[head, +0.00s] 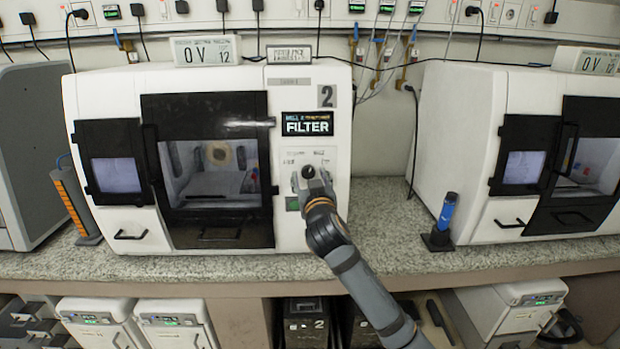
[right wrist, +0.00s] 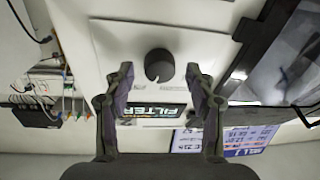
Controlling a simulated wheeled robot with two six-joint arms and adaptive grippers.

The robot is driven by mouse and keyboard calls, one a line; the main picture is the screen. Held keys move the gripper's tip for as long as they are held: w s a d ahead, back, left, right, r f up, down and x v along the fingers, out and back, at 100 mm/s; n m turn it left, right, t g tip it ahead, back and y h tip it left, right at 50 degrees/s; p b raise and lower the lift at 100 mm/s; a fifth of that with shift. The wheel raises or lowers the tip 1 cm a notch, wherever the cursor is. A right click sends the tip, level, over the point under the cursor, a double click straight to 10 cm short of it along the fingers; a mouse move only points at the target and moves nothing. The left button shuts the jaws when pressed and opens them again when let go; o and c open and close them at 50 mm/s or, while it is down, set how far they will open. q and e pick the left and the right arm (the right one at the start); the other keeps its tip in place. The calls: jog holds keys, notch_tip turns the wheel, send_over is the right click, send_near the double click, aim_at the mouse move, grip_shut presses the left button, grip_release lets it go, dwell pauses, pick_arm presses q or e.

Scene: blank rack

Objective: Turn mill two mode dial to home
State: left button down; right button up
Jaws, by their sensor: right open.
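Mill two (head: 210,85) is the white machine marked 2 in the middle of the head view. Its display (head: 307,123) reads FILTER in large letters. The black round mode dial (right wrist: 158,65) sits on the white panel in the right wrist view, and it shows as a dark spot in the head view (head: 308,171). My right gripper (head: 312,180) is in front of the panel, open, its two fingers (right wrist: 160,78) on either side of the dial with gaps, not gripping it. Whether the fingertips reach its depth is hard to tell. My left gripper is not in view.
A tall grey holder with an orange strip (head: 75,205) stands left of mill two. The speckled counter (head: 380,210) is clear between the machines.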

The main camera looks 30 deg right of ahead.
jog(key=c, duration=1.2)
jog(key=shift+o, duration=0.2)
jog(key=shift+r+n+p, duration=0.2)
jog(key=shift+n+p, duration=0.5)
jog(key=shift+p, duration=0.25)
jog(key=n+p, duration=0.4)
jog(key=p, duration=0.1)
jog(key=n+g+y+p, duration=0.1)
jog(key=n+p, duration=0.3)
jog(key=p, duration=0.2)
jog(key=n+y+p, duration=0.1)
jog(key=n+p, duration=0.4)
jog(key=p, duration=0.1)
jog(key=shift+r, duration=0.35)
jog(key=shift+f+n+g+p, duration=0.2)
jog(key=shift+n+g+p, duration=0.3)
jog(key=shift+n+p, duration=0.6)
jog(key=o, duration=1.2)
jog(key=shift+c, duration=0.2)
